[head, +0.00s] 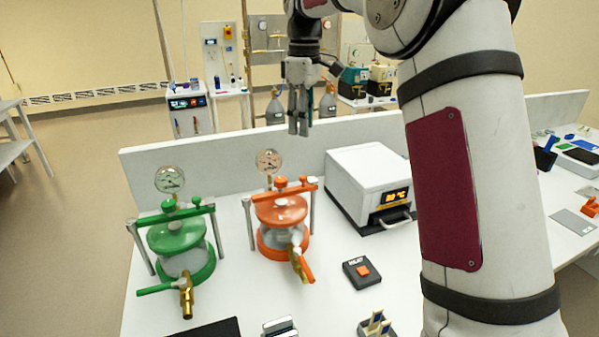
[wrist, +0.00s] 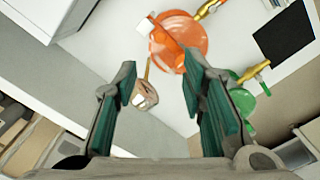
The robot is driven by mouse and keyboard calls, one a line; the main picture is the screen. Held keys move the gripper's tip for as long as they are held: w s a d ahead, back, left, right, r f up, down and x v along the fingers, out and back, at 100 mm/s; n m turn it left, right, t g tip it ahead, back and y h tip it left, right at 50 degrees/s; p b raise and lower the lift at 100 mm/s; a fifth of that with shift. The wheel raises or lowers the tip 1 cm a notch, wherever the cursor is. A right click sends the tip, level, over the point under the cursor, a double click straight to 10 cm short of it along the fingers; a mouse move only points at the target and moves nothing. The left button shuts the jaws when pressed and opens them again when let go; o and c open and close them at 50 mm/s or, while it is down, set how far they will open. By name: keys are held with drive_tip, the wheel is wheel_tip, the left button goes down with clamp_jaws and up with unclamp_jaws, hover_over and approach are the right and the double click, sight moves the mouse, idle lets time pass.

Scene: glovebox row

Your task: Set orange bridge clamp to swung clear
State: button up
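The orange bridge clamp (head: 300,188) is a bar with an orange knob lying across the round lid of the orange vessel (head: 284,211), between two grey posts. In the wrist view the orange lid (wrist: 187,31) shows beyond my fingers, with the bar (wrist: 166,40) over it partly hidden by the right finger. My gripper (head: 298,130) hangs fingers down, above and behind the orange vessel, apart from it. In the wrist view my gripper (wrist: 160,66) is open, with nothing between its green-padded fingers.
A dial gauge (head: 269,161) rises behind the orange lid, close to the clamp. A green vessel (head: 180,241) with its own clamp stands at left. A white heater box (head: 368,186) is at right. A low white wall (head: 220,154) runs behind them.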

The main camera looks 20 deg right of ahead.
sight(303, 176)
wheel_tip(303, 176, down, 14)
drive_tip(key=shift+r+p, duration=0.2)
drive_tip(key=shift+p, duration=1)
drive_tip(key=shift+c, duration=0.6)
clamp_jaws()
